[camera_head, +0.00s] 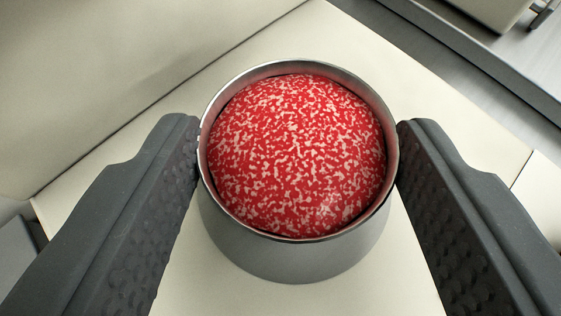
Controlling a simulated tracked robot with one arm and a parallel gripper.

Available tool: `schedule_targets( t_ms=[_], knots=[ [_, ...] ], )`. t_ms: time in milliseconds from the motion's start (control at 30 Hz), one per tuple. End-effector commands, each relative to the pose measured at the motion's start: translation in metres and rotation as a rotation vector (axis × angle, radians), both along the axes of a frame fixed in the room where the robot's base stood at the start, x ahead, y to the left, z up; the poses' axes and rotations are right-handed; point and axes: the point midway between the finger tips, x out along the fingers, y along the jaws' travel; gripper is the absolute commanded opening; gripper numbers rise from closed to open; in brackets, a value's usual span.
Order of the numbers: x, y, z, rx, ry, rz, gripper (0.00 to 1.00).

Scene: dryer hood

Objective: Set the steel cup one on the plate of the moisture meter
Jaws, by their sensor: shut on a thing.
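A steel cup (295,262) is in the middle of the head camera view, upright, with a bright metal rim. A red and white speckled mass (297,150) fills it and domes up near the rim. My gripper (298,150) is shut on the cup, with one dark textured finger against its left side and one against its right side. A cream flat surface (440,100) lies under and behind the cup. I cannot tell whether the cup's base touches it. I cannot make out which part, if any, is the moisture meter's plate.
A cream upright wall or housing (100,80) stands at the upper left, along the surface's edge. A grey metal ledge (480,60) runs along the upper right, with a beige body (490,10) on it at the top. The cream surface right of the cup is clear.

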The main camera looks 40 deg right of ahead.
Motion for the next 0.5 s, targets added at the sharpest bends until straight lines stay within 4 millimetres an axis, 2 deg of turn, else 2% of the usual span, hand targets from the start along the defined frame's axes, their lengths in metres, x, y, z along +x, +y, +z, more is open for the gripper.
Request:
schedule_targets(
  t_ms=[167, 200, 233, 267, 500],
  knots=[
    [-0.0001, 0.0, 0.0, 0.0, 0.0, 0.0, 0.32],
    [-0.0002, 0.0, 0.0, 0.001, 0.0, 0.0, 0.67],
    [-0.0001, 0.0, 0.0, 0.001, -0.001, 0.0, 0.75],
    [-0.0001, 0.0, 0.0, 0.001, -0.001, 0.0, 0.78],
    [-0.0002, 0.0, 0.0003, 0.001, -0.001, 0.0, 0.78]
  ],
)
